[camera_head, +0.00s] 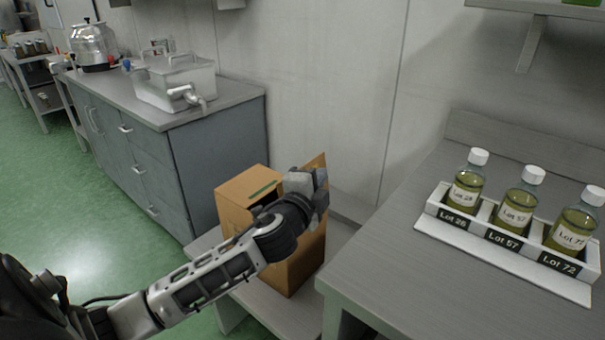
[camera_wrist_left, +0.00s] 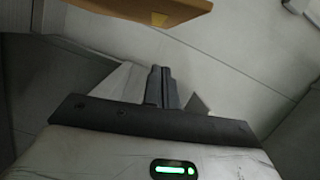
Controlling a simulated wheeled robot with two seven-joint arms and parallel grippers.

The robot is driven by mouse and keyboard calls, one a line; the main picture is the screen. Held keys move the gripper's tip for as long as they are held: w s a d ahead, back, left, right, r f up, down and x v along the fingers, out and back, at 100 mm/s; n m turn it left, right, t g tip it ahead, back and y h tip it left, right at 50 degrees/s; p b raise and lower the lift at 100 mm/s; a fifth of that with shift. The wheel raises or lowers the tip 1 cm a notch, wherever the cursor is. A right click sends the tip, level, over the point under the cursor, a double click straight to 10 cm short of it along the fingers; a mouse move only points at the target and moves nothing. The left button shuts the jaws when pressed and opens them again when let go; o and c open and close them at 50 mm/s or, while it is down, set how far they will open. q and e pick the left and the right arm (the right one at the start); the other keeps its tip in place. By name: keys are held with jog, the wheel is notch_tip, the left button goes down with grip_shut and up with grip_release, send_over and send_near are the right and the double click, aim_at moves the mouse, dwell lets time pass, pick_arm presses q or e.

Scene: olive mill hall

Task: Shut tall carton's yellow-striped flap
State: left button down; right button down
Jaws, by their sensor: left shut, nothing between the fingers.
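The tall brown carton (camera_head: 290,272) stands on a low grey shelf or bench. One top flap with a green stripe (camera_head: 264,189) lies flat over the left of its top. Another flap (camera_head: 316,163) stands raised at the right, partly hidden by my gripper. My right gripper is out of view.
A grey table (camera_head: 400,270) at the right holds a white rack (camera_head: 505,247) of labelled oil bottles. A grey cabinet (camera_head: 215,155) with a steel tank (camera_head: 172,85) stands behind left. The wall is close behind the carton; green floor is free at left.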

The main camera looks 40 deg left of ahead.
pick_arm(q)
jog(key=shift+s+a+f, duration=0.1)
jog(key=shift+a+f, duration=0.1)
jog(key=shift+a, duration=0.8)
jog(key=shift+a+f, duration=0.2)
jog(key=shift+a, duration=0.75)
